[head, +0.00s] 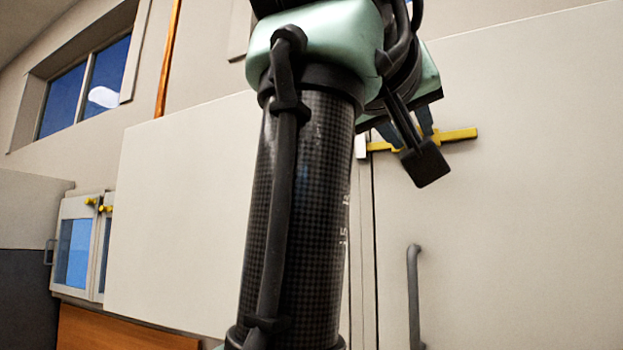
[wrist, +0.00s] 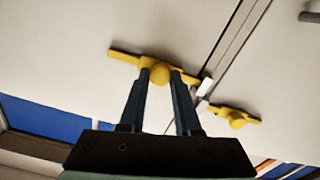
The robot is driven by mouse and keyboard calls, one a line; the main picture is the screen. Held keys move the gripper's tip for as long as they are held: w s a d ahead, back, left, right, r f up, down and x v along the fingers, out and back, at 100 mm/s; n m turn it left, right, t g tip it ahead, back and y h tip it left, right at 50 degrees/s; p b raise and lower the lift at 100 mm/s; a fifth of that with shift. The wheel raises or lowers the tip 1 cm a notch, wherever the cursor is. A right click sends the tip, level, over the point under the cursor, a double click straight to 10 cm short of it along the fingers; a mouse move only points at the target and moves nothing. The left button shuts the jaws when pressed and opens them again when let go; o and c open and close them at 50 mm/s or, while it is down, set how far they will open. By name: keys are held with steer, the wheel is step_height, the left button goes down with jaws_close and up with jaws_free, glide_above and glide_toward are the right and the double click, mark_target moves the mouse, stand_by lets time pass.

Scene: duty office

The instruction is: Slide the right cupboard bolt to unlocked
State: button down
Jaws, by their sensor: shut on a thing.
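The right cupboard bolt (head: 459,134) is a yellow bar on the pale right-hand door (head: 520,230), beside the upright door seam. Its left end lies close to a small white piece (head: 361,146) at the seam; I cannot tell whether it enters it. My gripper (head: 407,130) is at the bolt, partly hidden by my own arm parts. In the wrist view my gripper (wrist: 161,74) has its two fingers on either side of the round yellow knob (wrist: 157,74) of the bolt (wrist: 124,56), shut on it.
A second yellow bolt (wrist: 236,118) sits across the seam in the wrist view, with a white piece (wrist: 203,106) near it. A grey upright handle (head: 413,295) is below the bolt. A small glazed cabinet (head: 78,250) with yellow fittings stands far left. My arm hides the middle.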

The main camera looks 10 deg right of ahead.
mark_target(447, 135)
steer(key=shift+s+d+b, duration=0.25)
steer(key=shift+s+d, duration=0.3)
steer(key=shift+d, duration=0.3)
steer(key=shift+s+d+b, duration=0.2)
steer(key=shift+s+d, duration=0.35)
steer(key=shift+d, duration=0.25)
steer(key=shift+a, duration=0.1)
steer(key=c, duration=0.9)
jaws_free()
steer(key=o, duration=0.3)
steer(key=shift+s+d, duration=0.1)
steer(key=shift+d, duration=0.1)
steer(key=shift+a, duration=0.2)
